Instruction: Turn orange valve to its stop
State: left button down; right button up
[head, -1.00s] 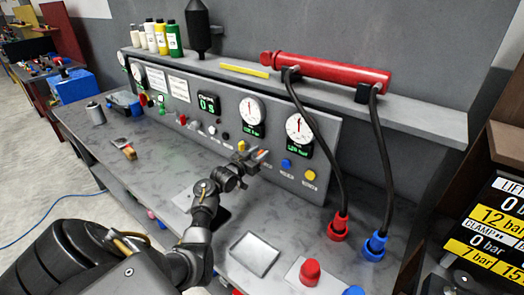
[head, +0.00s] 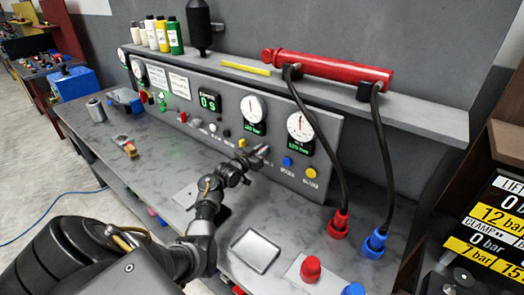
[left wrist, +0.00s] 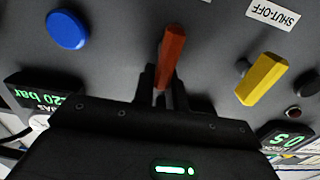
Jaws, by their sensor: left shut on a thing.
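The orange valve handle (left wrist: 172,50) shows in the left wrist view as a narrow orange-red lever on the grey panel, standing between my left gripper's fingers (left wrist: 167,80). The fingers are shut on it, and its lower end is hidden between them. In the head view my left gripper (head: 256,156) is at the panel's front, below the gauges. It mostly hides the valve there. My right gripper is not in view.
A yellow handle (left wrist: 262,79) labelled SHUT-OFF and a blue knob (left wrist: 67,30) flank the gripper. The grey panel (head: 325,150) carries gauges. Black hoses (head: 387,165) hang at the right. A metal tray (head: 255,251) lies on the bench.

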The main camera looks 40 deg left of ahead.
aim_at(273, 153)
pick_arm(q)
jog(key=m+b, duration=0.2)
jog(key=d+m+b, duration=0.1)
jog(key=m, duration=0.2)
jog(key=f+m+b, duration=0.1)
jog(key=m+b, duration=0.1)
jog(key=m, duration=0.1)
jog(key=shift+d+b, duration=0.3)
jog(key=shift+d, duration=0.1)
jog(key=m+b, duration=0.2)
jog(key=m, duration=0.1)
jog(key=f+m+b, duration=0.1)
jog(key=m+b, duration=0.1)
jog(key=shift+d, duration=0.4)
jog(key=m+b, duration=0.1)
jog(key=m, duration=0.1)
jog(key=f+m+b, duration=0.1)
jog(key=m, duration=0.1)
jog(key=shift+d+b, duration=0.1)
jog(key=shift+b, duration=0.3)
jog(key=shift+m, duration=0.4)
jog(key=shift+r, duration=0.1)
jog(key=c, duration=1.4)
grip_release()
jog(key=shift+c, duration=0.2)
